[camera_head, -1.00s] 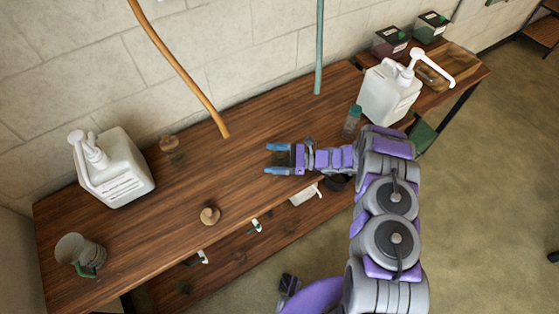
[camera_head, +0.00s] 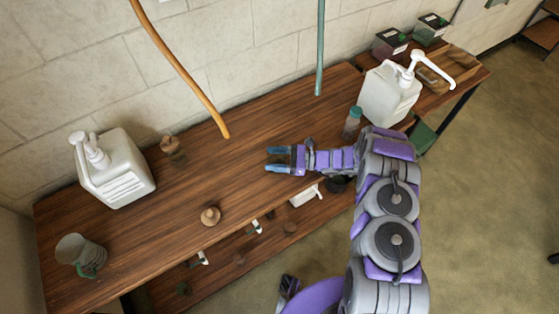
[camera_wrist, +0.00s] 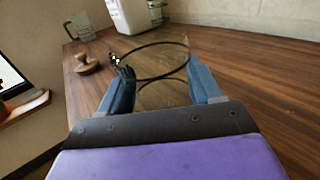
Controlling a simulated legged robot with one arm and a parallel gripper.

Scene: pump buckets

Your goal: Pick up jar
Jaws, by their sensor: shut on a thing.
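A clear glass jar (camera_wrist: 163,65) with thin dark rings shows between my blue fingers in the wrist view. My gripper (camera_wrist: 160,77) has one finger on each side of it and is shut on it. In the head view my gripper (camera_head: 270,159) is over the middle of the wooden table, pointing left. The jar is hard to make out there between the fingers. I cannot tell whether the jar rests on the table or is lifted.
The table (camera_head: 130,245) holds a white pump bottle (camera_head: 118,175), a mug (camera_head: 80,254), a wooden knob-shaped object (camera_head: 210,215) and a small brown-topped item (camera_head: 171,146). Another white pump bottle (camera_head: 388,95) and a teal-capped bottle (camera_head: 352,122) stand right. Orange (camera_head: 180,70) and teal (camera_head: 319,50) hoses hang above.

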